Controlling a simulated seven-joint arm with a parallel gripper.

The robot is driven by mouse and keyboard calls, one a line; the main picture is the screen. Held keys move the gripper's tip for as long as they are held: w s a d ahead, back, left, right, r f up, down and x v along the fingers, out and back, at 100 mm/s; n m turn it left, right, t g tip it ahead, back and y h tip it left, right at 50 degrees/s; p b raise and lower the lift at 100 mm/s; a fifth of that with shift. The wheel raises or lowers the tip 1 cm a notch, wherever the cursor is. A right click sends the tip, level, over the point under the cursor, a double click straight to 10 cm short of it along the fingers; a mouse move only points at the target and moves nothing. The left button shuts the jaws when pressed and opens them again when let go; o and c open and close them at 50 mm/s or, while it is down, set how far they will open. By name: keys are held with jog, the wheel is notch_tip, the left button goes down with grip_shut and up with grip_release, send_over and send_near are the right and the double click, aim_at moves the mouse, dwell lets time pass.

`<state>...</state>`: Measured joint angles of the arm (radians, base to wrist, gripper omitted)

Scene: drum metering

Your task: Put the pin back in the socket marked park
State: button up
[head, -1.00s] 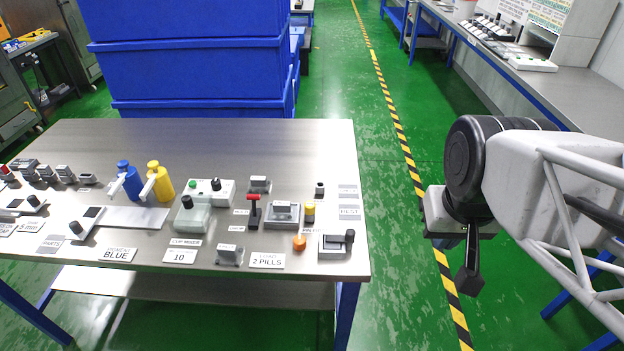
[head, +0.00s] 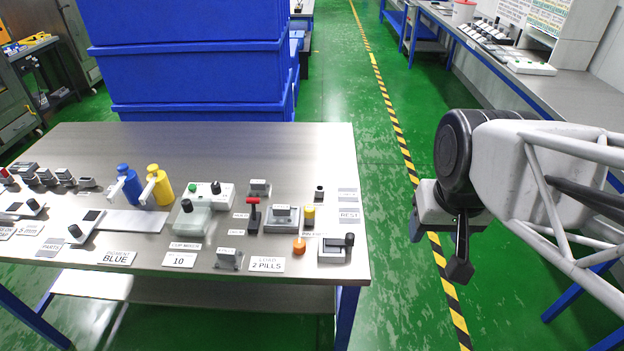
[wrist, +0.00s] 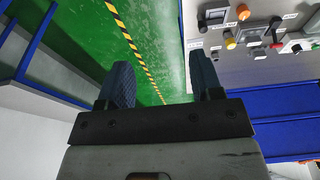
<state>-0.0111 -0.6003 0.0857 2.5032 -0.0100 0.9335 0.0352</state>
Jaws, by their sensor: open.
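I cannot tell surely which piece is the pin. A yellow-topped piece (head: 309,213) stands upright at the table's right side, and an orange round piece (head: 299,246) sits nearer the front edge. Both show in the wrist view, yellow (wrist: 230,43) and orange (wrist: 243,12). A small dark block (head: 319,191) stands behind the yellow piece. The word park is not readable on any label. My gripper (head: 437,250) is open and empty, off the table's right edge, over the floor. Its two fingers (wrist: 160,88) are spread in the wrist view.
A lever box (head: 333,250) stands at the table's front right corner. A red-handled lever (head: 253,212), a green-button box (head: 210,192) and blue (head: 128,184) and yellow (head: 158,186) pump bottles stand leftward. The table's rear is clear. Blue bins (head: 190,60) stand behind.

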jog(key=w+a+f, duration=0.2)
jog(key=w+a, duration=0.2)
jog(key=w, duration=0.6)
jog(key=g, duration=0.3)
send_near(310, 208)
jog(key=shift+s+d+f, duration=0.25)
jog(key=shift+s+d, duration=0.05)
jog(key=shift+d, duration=0.05)
jog(key=shift+w+a+f, duration=0.25)
jog(key=shift+a+f, duration=0.15)
jog(key=shift+f, duration=0.15)
jog(key=shift+f, duration=4.35)
